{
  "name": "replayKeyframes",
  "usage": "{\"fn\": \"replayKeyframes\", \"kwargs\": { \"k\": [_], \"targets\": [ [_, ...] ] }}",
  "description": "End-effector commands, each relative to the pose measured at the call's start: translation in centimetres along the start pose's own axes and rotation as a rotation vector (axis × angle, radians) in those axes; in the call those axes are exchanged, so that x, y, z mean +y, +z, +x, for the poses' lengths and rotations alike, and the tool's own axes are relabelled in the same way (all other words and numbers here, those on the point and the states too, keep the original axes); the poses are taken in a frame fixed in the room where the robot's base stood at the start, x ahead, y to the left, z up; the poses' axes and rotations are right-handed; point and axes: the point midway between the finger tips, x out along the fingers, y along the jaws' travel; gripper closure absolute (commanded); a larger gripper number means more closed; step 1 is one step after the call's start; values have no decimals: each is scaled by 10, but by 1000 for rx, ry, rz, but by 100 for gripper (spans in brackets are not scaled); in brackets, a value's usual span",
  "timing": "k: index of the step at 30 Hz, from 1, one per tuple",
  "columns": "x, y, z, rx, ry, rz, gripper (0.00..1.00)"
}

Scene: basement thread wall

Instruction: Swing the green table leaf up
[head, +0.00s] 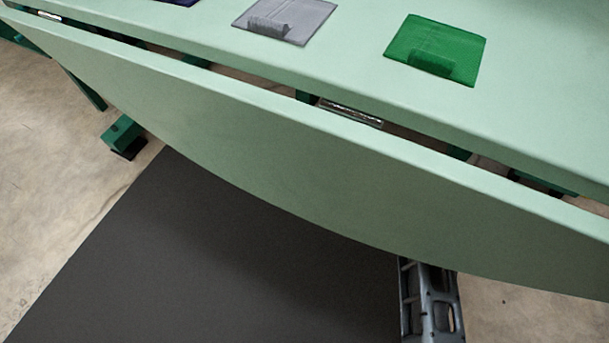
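The pale green table leaf (300,165) hangs below the edge of the pale green tabletop (350,60), with its broad face toward me and its curved edge lowest. A narrow gap runs between leaf and tabletop, with a metal hinge (352,115) showing in it. My gripper (430,297), a dark grey metal shape, rises from the bottom edge at the right and passes behind the leaf's curved lower edge. Its fingertips are hidden by the leaf. I cannot tell whether it touches the leaf or whether it is open or shut.
A green cloth-like square (437,47) and a grey one (285,18) lie flat on the tabletop. A dark mat (220,260) covers the floor under the leaf. A green table foot (122,135) stands at the left. Bare concrete floor (40,180) is clear at the left.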

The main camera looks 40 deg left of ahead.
Motion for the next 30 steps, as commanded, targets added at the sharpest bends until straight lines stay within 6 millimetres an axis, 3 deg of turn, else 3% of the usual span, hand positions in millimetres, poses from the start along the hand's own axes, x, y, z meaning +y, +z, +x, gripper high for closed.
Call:
{"fn": "replayKeyframes", "kwargs": {
  "k": [5,12,30],
  "targets": [
    [0,0,0,0,0,0,79],
    [1,0,0,0,1,-1,100],
    [1,-4,1,0,8,12,100]
  ]
}}
